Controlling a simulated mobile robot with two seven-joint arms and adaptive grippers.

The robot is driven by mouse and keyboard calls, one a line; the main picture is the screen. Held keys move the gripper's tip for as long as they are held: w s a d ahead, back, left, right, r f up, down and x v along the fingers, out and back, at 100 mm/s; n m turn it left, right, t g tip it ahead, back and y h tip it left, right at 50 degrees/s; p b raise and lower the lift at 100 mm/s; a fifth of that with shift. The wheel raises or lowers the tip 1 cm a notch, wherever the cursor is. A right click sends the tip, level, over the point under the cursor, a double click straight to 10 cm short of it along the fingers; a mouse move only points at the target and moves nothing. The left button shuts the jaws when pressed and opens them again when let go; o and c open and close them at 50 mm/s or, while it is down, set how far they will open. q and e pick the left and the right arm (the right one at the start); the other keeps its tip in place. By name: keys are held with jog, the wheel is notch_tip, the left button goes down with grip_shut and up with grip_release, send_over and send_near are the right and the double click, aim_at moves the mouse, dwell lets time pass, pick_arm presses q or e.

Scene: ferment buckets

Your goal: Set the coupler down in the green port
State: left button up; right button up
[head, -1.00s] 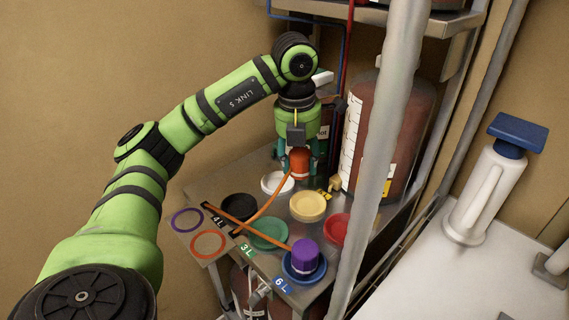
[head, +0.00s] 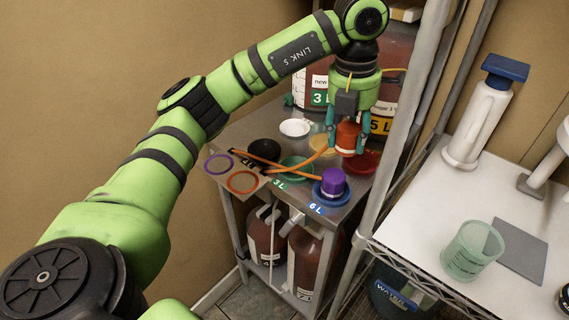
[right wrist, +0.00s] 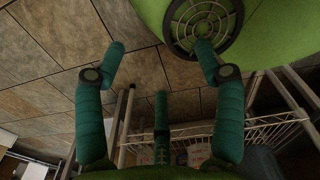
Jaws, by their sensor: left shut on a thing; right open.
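My left gripper (head: 348,146) points down and is shut on the orange coupler (head: 347,136), which has an orange hose. The coupler is between the yellow port (head: 322,142) and the red port (head: 366,162), overlapping the red port's left edge in view; I cannot tell its height above the table. The green port (head: 297,163) lies to the left and nearer, looks empty, and an orange hose runs along its near side. A purple coupler (head: 333,182) stands in the blue port (head: 325,198). My right gripper (right wrist: 160,75) is open and empty above the floor.
A white port (head: 295,127) and a black port (head: 263,149) lie on the steel table. Large jugs stand behind the held coupler. A grey post (head: 400,125) rises at the right. Beyond it, a white shelf holds a green cup (head: 472,250).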

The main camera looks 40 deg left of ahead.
pick_arm(q)
jog(key=a+f, duration=0.2)
jog(key=a, duration=0.1)
jog(key=s+a+f+p, duration=0.1)
jog(key=a+f, duration=0.1)
jog(key=a, duration=0.2)
jog(key=a+f+p, duration=0.1)
jog(key=a+f, duration=0.1)
jog(key=a, duration=0.1)
jog(key=shift+s+a+f, duration=0.2)
jog(key=shift+s+a, duration=0.1)
notch_tip(320, 180, down, 3)
jog(key=shift+f+p, duration=0.1)
jog(key=shift+p, duration=0.55)
jog(key=shift+f, duration=0.6)
jog(key=o, duration=1.4)
pick_arm(e)
jog(key=shift+t, duration=0.4)
jog(key=w+r, duration=0.3)
jog(key=w, duration=0.1)
jog(key=shift+a+r, duration=0.1)
jog(key=shift+r, duration=0.1)
